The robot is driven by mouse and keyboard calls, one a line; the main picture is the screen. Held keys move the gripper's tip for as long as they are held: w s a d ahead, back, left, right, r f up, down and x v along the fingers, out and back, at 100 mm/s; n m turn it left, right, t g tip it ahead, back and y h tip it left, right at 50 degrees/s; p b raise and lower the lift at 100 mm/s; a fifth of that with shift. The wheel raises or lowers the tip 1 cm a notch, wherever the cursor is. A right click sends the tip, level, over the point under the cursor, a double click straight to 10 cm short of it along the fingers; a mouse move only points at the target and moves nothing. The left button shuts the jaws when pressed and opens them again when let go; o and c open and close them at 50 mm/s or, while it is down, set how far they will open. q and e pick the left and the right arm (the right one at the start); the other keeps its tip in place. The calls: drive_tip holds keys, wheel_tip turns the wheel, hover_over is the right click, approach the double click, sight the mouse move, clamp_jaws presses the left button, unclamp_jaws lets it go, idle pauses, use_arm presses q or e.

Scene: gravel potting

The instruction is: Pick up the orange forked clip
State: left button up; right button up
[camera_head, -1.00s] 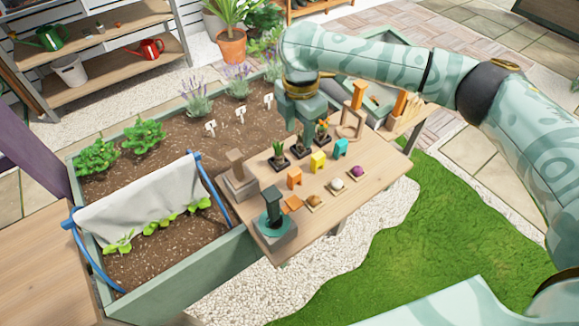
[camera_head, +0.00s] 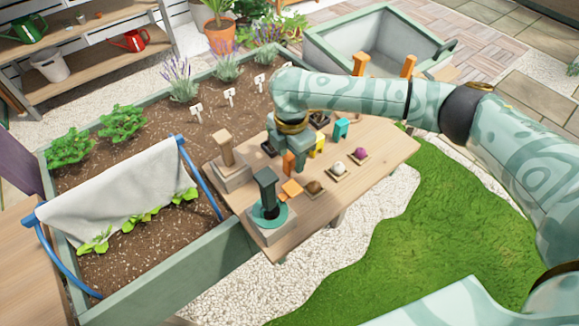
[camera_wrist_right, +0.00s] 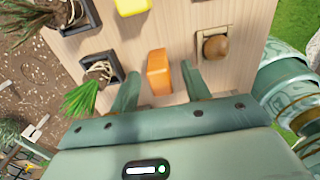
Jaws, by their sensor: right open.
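The orange forked clip (camera_head: 289,162) stands on the wooden table, partly hidden by my right gripper in the head view. In the right wrist view the clip (camera_wrist_right: 158,72) shows as an upright orange block, with its fork not clear. My right gripper (camera_head: 292,155) is low over the table at the clip. In the wrist view its fingers (camera_wrist_right: 160,80) are apart, one on each side of the clip, with visible gaps. My left gripper is not in view.
A yellow clip (camera_head: 319,145) and a teal clip (camera_head: 341,129) stand nearby. Potted seedlings (camera_wrist_right: 100,72) are left of the gripper in the wrist view. A bulb (camera_wrist_right: 215,46) sits in a small tray to the right. A dark green post (camera_head: 266,190) stands at the table's front.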

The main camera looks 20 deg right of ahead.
drive_tip(key=shift+f, duration=0.1)
drive_tip(key=shift+c, duration=0.9)
drive_tip(key=c, duration=0.7)
drive_tip(key=shift+c, duration=0.2)
